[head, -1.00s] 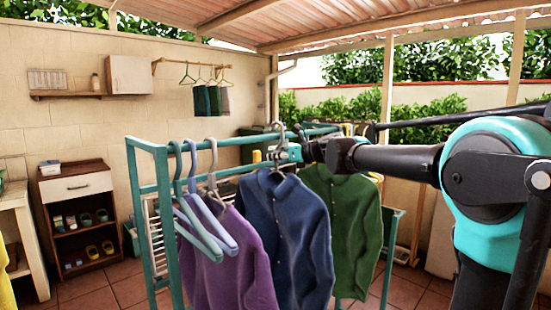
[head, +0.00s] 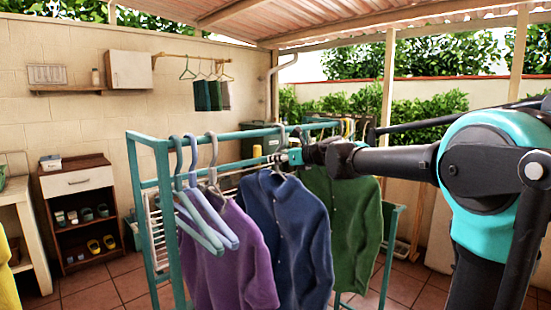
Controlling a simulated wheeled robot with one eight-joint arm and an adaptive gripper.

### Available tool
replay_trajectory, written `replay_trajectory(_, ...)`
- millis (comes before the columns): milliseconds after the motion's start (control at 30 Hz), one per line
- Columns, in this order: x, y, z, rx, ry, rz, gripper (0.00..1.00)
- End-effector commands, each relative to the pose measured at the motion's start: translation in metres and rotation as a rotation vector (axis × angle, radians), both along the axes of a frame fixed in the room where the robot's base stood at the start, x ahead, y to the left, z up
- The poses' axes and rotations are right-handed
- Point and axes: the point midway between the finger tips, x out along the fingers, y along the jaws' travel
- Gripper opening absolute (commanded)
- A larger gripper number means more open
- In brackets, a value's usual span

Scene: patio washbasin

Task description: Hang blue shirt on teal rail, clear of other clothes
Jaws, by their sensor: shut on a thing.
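The blue shirt (head: 290,235) hangs upright on a hanger between a purple shirt (head: 230,255) on its left and a green shirt (head: 343,220) on its right. My gripper (head: 286,158) is shut on the blue shirt's hanger near its neck, just below the teal rail (head: 240,134). The hanger's hook rises to the height of the rail; I cannot tell whether it rests on it. The blue shirt overlaps the edges of both neighbours in this view, so any gaps are hard to judge. The fingertips are small and partly hidden.
Two empty hangers (head: 205,225) hang near the rail's left end, in front of the purple shirt. The teal rack's left frame (head: 165,220) stands close by. A brown cabinet (head: 80,215) with shoes and a wall rail (head: 195,63) with dark cloths are behind.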

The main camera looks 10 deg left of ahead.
Motion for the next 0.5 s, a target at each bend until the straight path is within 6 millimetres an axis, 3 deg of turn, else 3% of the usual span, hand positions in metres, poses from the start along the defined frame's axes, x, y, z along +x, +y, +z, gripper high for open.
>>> replay_trajectory(100,0.0001,0.0000,0.0003,0.000,0.000,0.000,0.00)
replay_trajectory(133,0.0001,0.0000,0.0003,0.000,0.000,0.000,0.12)
replay_trajectory(333,0.0000,0.0000,0.0002,0.000,0.000,0.000,0.36)
replay_trajectory(500,0.0000,0.0000,0.0001,0.000,0.000,0.000,0.36)
